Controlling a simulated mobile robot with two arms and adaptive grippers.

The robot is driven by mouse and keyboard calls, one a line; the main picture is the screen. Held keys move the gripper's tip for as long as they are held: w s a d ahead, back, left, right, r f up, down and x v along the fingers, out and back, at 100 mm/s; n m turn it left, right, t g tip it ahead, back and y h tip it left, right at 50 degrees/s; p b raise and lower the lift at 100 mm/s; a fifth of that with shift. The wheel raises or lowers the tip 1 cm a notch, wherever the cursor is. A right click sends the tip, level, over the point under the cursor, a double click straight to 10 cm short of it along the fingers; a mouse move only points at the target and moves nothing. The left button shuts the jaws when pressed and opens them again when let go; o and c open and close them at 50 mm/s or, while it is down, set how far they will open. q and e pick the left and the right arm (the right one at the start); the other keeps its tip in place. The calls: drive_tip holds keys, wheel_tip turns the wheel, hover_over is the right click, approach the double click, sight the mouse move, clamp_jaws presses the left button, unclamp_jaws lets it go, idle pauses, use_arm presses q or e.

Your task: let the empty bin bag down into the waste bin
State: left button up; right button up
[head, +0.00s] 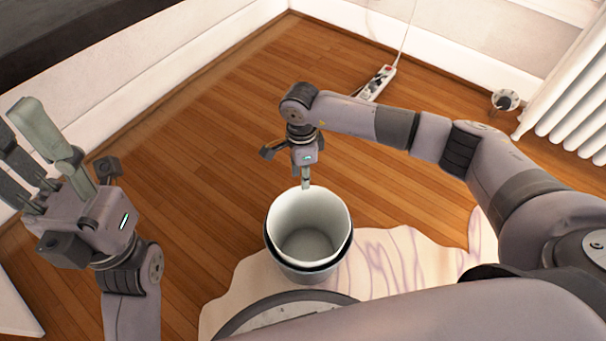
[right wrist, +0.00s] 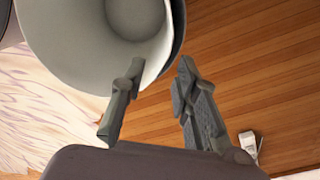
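The waste bin (head: 300,272) stands upright on the floor below my right arm; its dark rim shows below and around the bag. The white bin bag (head: 288,216) sits inside it, open at the top, its edge standing above the bin's rim. My right gripper (head: 306,184) points down at the far edge of the bag. In the right wrist view its two fingers (right wrist: 161,68) are apart, one over the bag's (right wrist: 70,70) inside, the other outside the bin (right wrist: 178,35). Contact with the edge is unclear. My left gripper (head: 18,125) is raised at the left, open and empty.
A pale wavy-patterned rug (head: 410,256) lies under and beside the bin. A power strip (head: 377,82) with a cord lies on the wooden floor (head: 225,130) near the back wall. A white radiator (head: 570,105) stands at the right. Floor left of the bin is clear.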

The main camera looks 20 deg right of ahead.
wheel_tip(320, 180, up, 11)
drive_tip(key=shift+w, duration=0.45)
idle(0.4)
